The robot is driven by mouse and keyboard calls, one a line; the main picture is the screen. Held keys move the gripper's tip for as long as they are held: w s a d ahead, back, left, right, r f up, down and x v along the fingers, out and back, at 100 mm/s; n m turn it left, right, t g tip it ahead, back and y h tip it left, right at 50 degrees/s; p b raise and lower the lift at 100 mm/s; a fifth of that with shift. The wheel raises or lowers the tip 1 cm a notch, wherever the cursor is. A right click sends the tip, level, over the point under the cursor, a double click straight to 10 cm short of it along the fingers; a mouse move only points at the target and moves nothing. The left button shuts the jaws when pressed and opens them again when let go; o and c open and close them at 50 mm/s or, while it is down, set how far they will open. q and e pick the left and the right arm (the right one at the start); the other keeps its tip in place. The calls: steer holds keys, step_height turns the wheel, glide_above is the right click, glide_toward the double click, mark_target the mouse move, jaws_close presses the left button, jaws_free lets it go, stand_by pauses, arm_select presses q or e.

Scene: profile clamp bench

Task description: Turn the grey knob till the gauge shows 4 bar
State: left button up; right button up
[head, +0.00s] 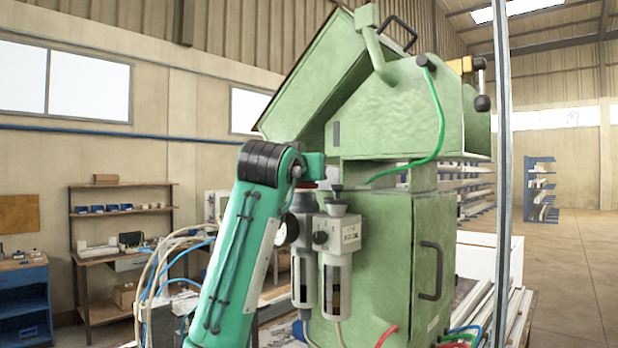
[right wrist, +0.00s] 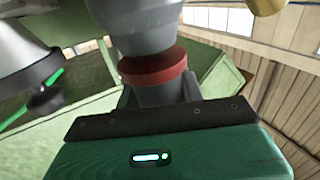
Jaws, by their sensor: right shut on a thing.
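My right gripper (head: 308,178) comes down from my green arm onto the top of the left grey filter-regulator unit (head: 304,255). It is shut on the grey knob there, which is mostly hidden by the gripper in the head view. In the right wrist view a red ring (right wrist: 153,66) sits close in front of my gripper (right wrist: 165,95), against a grey rounded body (right wrist: 145,22). The round gauge (head: 289,229) sticks out at the left of the unit, seen edge-on and partly behind my arm. Its reading cannot be made out. My left gripper is not in view.
A second grey unit (head: 338,250) with a dark side knob stands close on the right. The green machine (head: 400,270) rises right behind. Loose hoses (head: 165,265) hang at the left. A metal post (head: 503,170) stands at the right.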

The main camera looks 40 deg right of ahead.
steer(key=shift+w+n+t+y, duration=0.1)
steer(key=shift+n+t+y, duration=0.35)
steer(key=shift+t, duration=0.25)
steer(key=o, duration=1)
steer(key=shift+a+b, duration=0.1)
steer(key=shift+b, duration=0.2)
steer(key=shift+s+a+f, duration=0.15)
steer(key=shift+s+a, duration=0.05)
steer(key=shift+a, duration=0.05)
steer(key=shift+b+v, duration=2.95)
steer(key=shift+v, duration=3.6)
